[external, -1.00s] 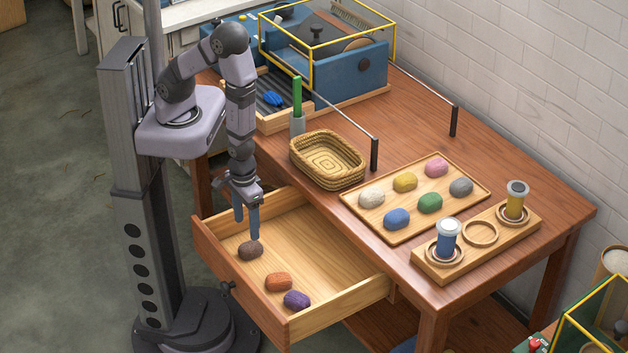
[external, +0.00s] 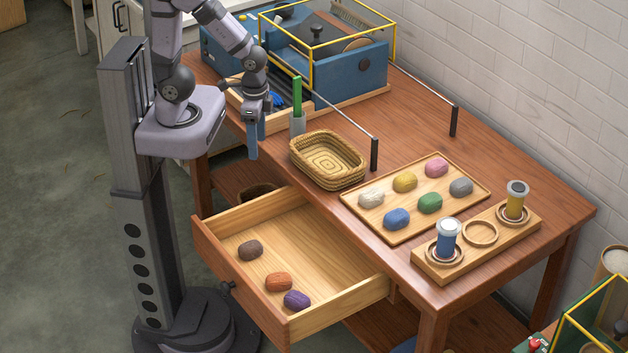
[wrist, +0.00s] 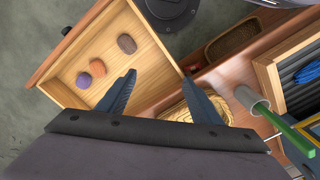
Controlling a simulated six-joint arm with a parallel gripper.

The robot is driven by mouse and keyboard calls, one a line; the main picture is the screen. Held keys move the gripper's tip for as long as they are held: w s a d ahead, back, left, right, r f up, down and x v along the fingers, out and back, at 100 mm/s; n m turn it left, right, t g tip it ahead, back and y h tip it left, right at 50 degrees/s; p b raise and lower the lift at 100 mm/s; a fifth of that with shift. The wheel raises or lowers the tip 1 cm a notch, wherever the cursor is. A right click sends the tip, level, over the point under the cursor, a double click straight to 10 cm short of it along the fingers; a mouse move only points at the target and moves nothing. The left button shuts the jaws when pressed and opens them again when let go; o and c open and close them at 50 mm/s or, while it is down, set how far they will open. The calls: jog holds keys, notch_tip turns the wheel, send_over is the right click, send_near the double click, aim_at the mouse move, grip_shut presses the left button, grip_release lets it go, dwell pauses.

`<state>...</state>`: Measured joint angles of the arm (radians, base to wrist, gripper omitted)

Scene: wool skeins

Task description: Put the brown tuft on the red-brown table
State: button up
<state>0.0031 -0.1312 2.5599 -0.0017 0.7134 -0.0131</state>
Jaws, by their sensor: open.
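The brown tuft (external: 250,250) lies in the open drawer (external: 318,237), at its left end beside an orange tuft (external: 278,281) and a purple tuft (external: 297,300). In the wrist view the brown tuft (wrist: 127,44) is the one closest to the drawer's right wall, ahead of my fingers. The red-brown table (external: 400,98) stands above the drawer. My gripper (external: 255,140) is raised near the table's left edge, beyond the drawer and well away from the tuft. In the wrist view its two fingers (wrist: 158,92) are spread with nothing between them.
A woven basket (external: 328,160) and a cup with a green stick (external: 298,115) stand near my gripper. A wooden tray (external: 372,221) holds several coloured tufts. A rack (external: 425,268) with spools sits at the right front. Bare tabletop shows behind the tray.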

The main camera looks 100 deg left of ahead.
jog(key=o, duration=0.5)
jog(key=w+d+f+m+p, duration=0.1)
jog(key=w+f+m+p, duration=0.2)
jog(key=w+f+p, duration=0.15)
jog(key=m+t+h+p, duration=0.3)
jog(key=m+p, duration=0.3)
jog(key=p, duration=0.3)
send_over(249, 243)
jog(key=s+a, duration=0.2)
notch_tip(249, 243, down, 16)
jog(key=shift+b+x, duration=3.1)
jog(key=shift+x, duration=0.65)
